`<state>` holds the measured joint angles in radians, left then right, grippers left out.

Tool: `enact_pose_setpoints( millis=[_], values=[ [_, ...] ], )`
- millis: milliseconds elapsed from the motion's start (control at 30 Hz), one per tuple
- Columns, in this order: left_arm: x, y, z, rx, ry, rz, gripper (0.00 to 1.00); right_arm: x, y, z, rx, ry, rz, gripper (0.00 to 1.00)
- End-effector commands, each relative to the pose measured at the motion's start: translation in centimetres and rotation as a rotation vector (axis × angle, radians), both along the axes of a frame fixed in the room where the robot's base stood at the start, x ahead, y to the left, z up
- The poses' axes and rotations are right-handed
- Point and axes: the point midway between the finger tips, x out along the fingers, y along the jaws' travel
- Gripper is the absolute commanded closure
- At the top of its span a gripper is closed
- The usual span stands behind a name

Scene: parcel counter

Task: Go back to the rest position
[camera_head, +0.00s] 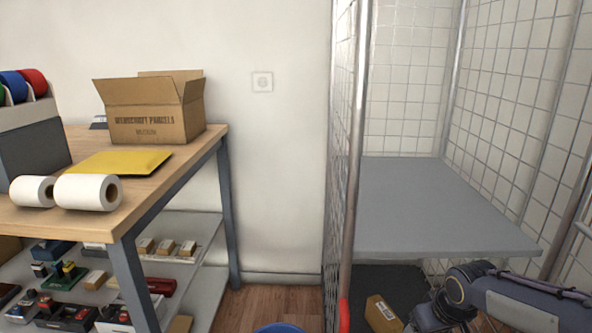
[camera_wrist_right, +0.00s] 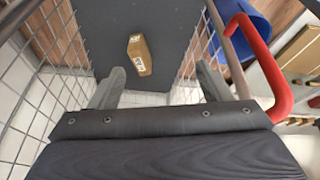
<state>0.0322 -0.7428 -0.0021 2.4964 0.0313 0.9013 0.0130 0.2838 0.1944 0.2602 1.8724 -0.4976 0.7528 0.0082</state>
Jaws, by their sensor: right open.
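My right arm reaches in from the lower right of the head view, in front of the wire cage trolley. In the right wrist view my right gripper (camera_wrist_right: 155,86) is open and empty, with its two grey fingers well apart. A small brown parcel (camera_wrist_right: 139,55) with a white label lies beyond the fingertips on the trolley's dark lower deck (camera_wrist_right: 172,22), apart from the gripper. The parcel also shows in the head view (camera_head: 382,314), left of my arm. My left gripper is not in either view.
The trolley has a grey upper shelf (camera_head: 435,210), mesh sides and a red handle (camera_wrist_right: 262,62). A blue bin (camera_head: 279,328) stands on the floor left of it. The wooden counter (camera_head: 190,149) at left holds an open carton (camera_head: 148,124), a yellow envelope (camera_head: 120,162) and white rolls (camera_head: 88,192).

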Motion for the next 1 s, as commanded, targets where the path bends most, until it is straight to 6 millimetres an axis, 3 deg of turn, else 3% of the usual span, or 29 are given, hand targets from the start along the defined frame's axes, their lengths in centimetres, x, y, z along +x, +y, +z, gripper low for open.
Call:
enact_pose_setpoints(
  millis=[33,100,200,400,733,800,1000],
  values=[
    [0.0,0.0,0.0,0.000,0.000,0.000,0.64,-2.7,0.2,1.7,0.011,-0.012,-0.030,0.28],
    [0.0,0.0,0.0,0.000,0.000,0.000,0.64,-6.3,0.7,3.2,0.047,-0.020,-0.077,0.28],
    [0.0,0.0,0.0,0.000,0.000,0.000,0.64,-11.2,1.7,4.4,0.113,-0.032,-0.137,0.28],
    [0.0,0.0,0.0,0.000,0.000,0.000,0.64,-17.7,3.8,4.6,0.248,-0.052,-0.212,0.28],
    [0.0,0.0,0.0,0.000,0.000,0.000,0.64,-24.0,7.2,3.3,0.446,-0.083,-0.263,0.28],
    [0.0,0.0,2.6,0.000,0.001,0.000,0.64,-23.7,7.1,6.0,0.441,-0.077,-0.263,0.28],
    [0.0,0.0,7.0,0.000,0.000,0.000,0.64,-23.7,7.1,10.4,0.437,-0.077,-0.263,0.28]
  ],
)
